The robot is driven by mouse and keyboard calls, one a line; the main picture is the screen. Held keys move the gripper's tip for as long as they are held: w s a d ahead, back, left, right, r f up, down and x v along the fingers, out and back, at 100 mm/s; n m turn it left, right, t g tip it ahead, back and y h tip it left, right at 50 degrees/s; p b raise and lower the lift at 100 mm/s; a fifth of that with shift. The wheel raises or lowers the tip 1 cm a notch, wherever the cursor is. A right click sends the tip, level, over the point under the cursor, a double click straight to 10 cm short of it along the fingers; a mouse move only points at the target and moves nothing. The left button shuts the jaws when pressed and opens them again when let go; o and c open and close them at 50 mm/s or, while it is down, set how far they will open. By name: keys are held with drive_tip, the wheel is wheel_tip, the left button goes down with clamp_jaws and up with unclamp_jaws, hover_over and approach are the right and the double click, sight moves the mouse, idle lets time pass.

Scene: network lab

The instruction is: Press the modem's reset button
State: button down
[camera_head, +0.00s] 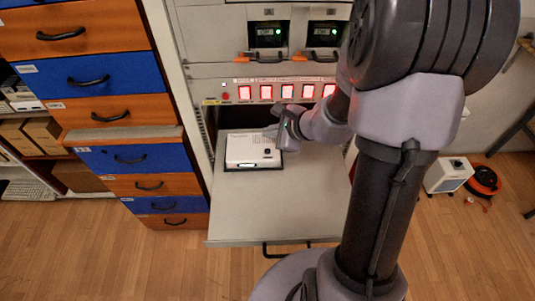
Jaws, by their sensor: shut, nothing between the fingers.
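The modem looks to be the white box (243,148) lying on the grey pull-out shelf (262,215) of the rack. Its front face is towards me and shows a small lit strip and small dark marks. I cannot tell which mark is the reset button. My gripper (270,131) is shut and empty at the upper right of the white box, with its fingertips pointing left over the box's back right part. I cannot tell if the fingertips touch the box. My wrist and arm come in from the right and hide part of the shelf and rack.
Above the shelf, the rack holds a panel with lit red switches (266,92) and two units with green lights (268,35). Blue and orange drawers (115,70) stand at left. A white box on the floor (447,175) is at right. The shelf's front is clear.

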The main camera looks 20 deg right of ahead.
sight(270, 153)
wheel_tip(270, 153, down, 5)
drive_tip(key=b, duration=0.3)
drive_tip(key=shift+b, duration=0.4)
idle(1.5)
drive_tip(key=shift+f+b, duration=0.35)
drive_tip(key=shift+b, duration=0.25)
drive_tip(key=shift+f, duration=0.35)
idle(0.5)
drive_tip(key=shift+r, duration=0.8)
wheel_tip(270, 153, up, 5)
drive_tip(key=p, duration=0.4)
